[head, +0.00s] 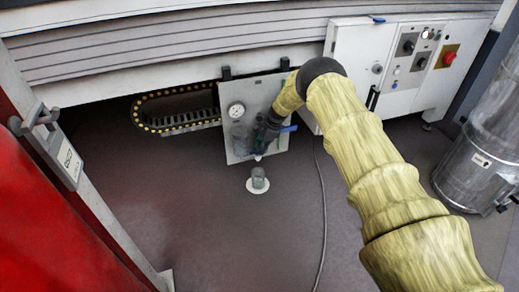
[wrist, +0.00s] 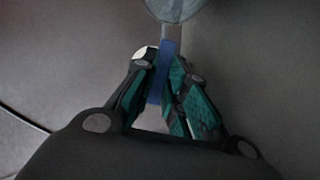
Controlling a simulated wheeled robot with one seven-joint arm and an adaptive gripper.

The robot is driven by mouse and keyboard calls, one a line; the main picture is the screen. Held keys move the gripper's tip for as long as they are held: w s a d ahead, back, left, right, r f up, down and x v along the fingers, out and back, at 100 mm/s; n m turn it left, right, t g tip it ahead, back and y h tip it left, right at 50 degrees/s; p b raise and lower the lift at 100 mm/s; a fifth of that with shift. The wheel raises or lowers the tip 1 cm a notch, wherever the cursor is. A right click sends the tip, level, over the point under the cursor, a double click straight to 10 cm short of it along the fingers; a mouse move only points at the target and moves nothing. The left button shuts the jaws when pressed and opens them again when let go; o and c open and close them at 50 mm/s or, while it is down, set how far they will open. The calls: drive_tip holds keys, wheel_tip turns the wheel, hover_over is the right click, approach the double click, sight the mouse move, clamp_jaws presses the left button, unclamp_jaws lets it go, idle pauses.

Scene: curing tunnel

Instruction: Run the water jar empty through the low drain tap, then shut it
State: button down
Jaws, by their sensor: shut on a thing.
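My gripper (head: 268,130) is at a light panel (head: 241,88) below the machine, in the head view. In the wrist view my gripper (wrist: 167,100) has its green-padded fingers shut on a blue tap lever (wrist: 165,72). My gripper hides part of the tap. Water level and flow cannot be told.
A small clear cup (head: 258,178) stands on a white disc on the floor below the panel. A round gauge (head: 236,111) is on the panel. A cable (head: 321,210) lies on the floor. A red door (head: 45,200) is left and a metal drum (head: 487,150) right.

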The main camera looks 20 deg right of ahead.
idle(0.3)
drive_tip(key=c, duration=1.4)
unclamp_jaws()
drive_tip(key=shift+c, duration=0.2)
drive_tip(key=shift+r, duration=0.1)
drive_tip(key=v, duration=1.1)
drive_tip(key=shift+d+r, duration=0.2)
drive_tip(key=shift+r, duration=0.15)
drive_tip(key=shift+c, duration=0.4)
